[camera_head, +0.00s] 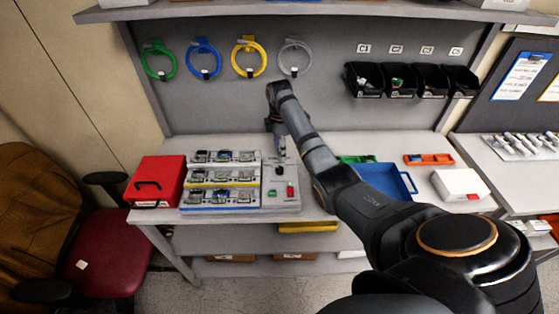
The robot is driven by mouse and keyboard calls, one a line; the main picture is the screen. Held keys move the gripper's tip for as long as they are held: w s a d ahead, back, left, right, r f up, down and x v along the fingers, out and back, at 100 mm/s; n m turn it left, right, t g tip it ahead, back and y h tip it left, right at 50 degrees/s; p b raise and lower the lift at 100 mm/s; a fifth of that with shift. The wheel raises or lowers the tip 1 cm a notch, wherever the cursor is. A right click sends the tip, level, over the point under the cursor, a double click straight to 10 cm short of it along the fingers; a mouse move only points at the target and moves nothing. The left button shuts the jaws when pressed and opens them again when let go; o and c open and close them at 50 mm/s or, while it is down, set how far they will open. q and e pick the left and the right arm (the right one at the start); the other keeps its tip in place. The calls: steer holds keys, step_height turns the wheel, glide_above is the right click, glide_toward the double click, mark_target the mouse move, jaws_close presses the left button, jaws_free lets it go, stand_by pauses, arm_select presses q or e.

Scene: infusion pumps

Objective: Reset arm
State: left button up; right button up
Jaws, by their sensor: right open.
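My right arm reaches in from the lower right across the workbench. Its gripper (279,162) points down over the grey fixture (290,198) in the middle of the bench, above a small dark part there. The gripper is small in the picture and looks empty. On the fixture sit a green button (271,193) and a red part (290,190). My left gripper is not in view.
Left of the fixture stand a rack (221,185) with several small units and a red case (157,182). A blue tray (388,182), an orange tray (428,159) and a white box (459,184) stand to the right. Black bins (363,80) and coiled cables (249,58) hang behind.

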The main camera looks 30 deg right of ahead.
step_height(320, 180, up, 3)
steer(key=shift+f, duration=0.15)
steer(key=shift+f, duration=0.1)
stand_by(0.3)
